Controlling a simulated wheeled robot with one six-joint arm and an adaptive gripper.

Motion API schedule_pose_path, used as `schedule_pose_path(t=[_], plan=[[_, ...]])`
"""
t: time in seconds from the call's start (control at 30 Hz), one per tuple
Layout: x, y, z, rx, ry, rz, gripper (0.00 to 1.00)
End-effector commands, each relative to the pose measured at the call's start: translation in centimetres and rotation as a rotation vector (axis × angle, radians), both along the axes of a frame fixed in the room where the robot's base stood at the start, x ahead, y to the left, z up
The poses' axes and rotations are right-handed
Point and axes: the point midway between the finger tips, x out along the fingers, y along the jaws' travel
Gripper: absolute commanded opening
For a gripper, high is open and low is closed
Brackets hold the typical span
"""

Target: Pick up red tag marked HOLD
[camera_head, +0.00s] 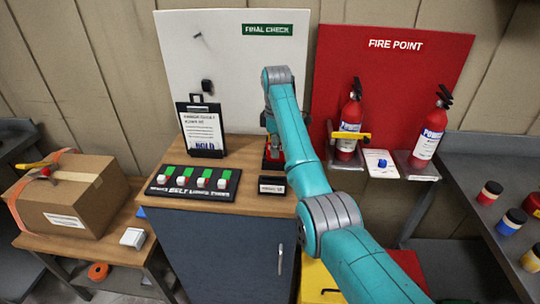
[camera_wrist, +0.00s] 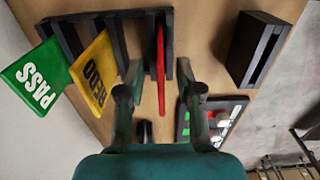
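In the wrist view, a red tag (camera_wrist: 160,52) stands almost edge-on in a dark slotted rack (camera_wrist: 118,36). Its lettering cannot be read from this angle. My gripper (camera_wrist: 160,68) is open, with one finger on each side of the red tag's near part. I cannot tell whether either finger touches it. A yellow REDO tag (camera_wrist: 93,72) and a green PASS tag (camera_wrist: 37,75) stand in the rack to the left. In the head view, my arm mostly hides the rack, and a little red (camera_head: 273,163) shows beside it on the cabinet top.
A small black sign (camera_head: 272,186) is in front. A dark box (camera_wrist: 257,48) is right of the rack in the wrist view. Fire extinguishers (camera_head: 428,136) stand right.

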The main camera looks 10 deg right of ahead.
Motion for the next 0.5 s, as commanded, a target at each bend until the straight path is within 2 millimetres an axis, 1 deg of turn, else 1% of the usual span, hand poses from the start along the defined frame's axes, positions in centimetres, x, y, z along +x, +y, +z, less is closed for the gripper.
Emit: schedule_pose_path(t=[0.03,0.1,0.33,0.37,0.4,0.47,0.5], plan=[[-0.08,-0.33,-0.74,0.000,0.002,-0.001,0.35],[-0.09,-0.60,-1.20,-0.001,0.001,0.000,0.35],[-0.07,-0.65,-1.33,0.000,0.000,0.001,0.35],[-0.07,-0.64,-1.33,0.000,0.001,0.001,0.28],[-0.07,-0.64,-1.33,0.000,0.001,0.001,0.18],[-0.07,-0.63,-1.33,0.000,0.001,0.001,0.03],[-0.07,-0.63,-1.33,0.000,0.001,0.001,0.00]])
